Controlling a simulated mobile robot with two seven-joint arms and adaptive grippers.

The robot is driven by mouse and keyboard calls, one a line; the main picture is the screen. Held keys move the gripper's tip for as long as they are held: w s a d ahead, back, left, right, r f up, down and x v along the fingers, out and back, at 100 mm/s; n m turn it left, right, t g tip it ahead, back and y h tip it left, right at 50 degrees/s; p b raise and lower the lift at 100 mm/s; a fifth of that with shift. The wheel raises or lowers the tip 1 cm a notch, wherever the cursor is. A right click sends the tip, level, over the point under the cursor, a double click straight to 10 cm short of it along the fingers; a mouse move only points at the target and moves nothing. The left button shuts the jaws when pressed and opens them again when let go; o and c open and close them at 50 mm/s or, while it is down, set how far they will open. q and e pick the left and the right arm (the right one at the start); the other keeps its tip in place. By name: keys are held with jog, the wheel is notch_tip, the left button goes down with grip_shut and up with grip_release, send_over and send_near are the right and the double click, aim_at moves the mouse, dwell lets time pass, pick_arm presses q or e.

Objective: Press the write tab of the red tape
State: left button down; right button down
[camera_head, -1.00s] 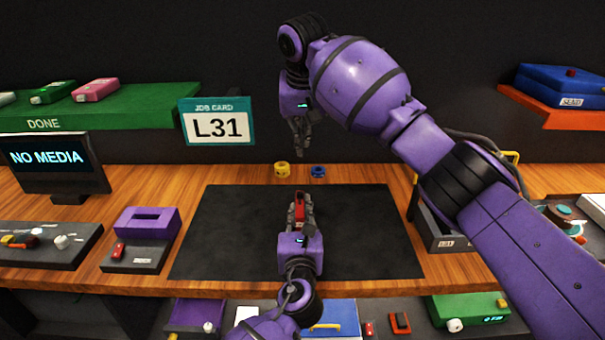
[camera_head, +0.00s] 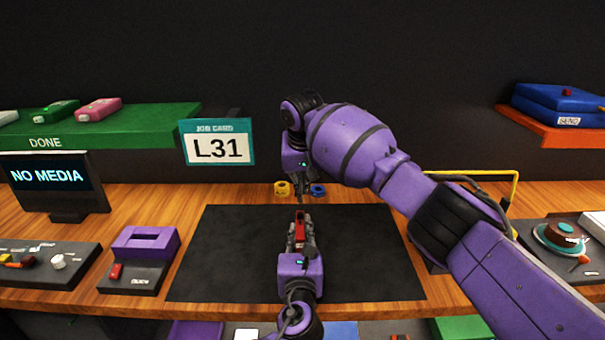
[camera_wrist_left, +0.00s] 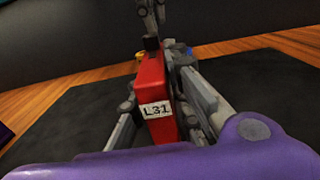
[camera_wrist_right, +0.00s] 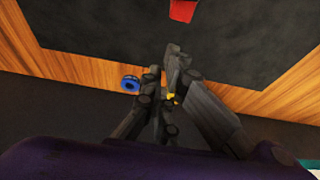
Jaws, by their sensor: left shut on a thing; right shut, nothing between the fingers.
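The red tape (camera_wrist_left: 156,90) carries a white L31 label. My left gripper (camera_head: 300,232) is shut on it and holds it over the black mat (camera_head: 228,258). The red tape also shows in the head view (camera_head: 300,226), and a red part of it is at the top of the right wrist view (camera_wrist_right: 183,10). My right gripper (camera_head: 300,198) is shut and empty, pointing down just beyond the tape's far end. In the left wrist view its fingers show above the tape's top end (camera_wrist_left: 150,14); I cannot tell whether they touch. The write tab cannot be made out.
A yellow ring (camera_head: 281,188) and a blue ring (camera_head: 318,190) lie behind the mat. A purple-topped device (camera_head: 145,243) stands left, near a NO MEDIA screen (camera_head: 48,176). The L31 job card (camera_head: 217,145) stands behind.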

jog(key=shift+s+r, duration=0.1)
jog(key=shift+s, duration=1.95)
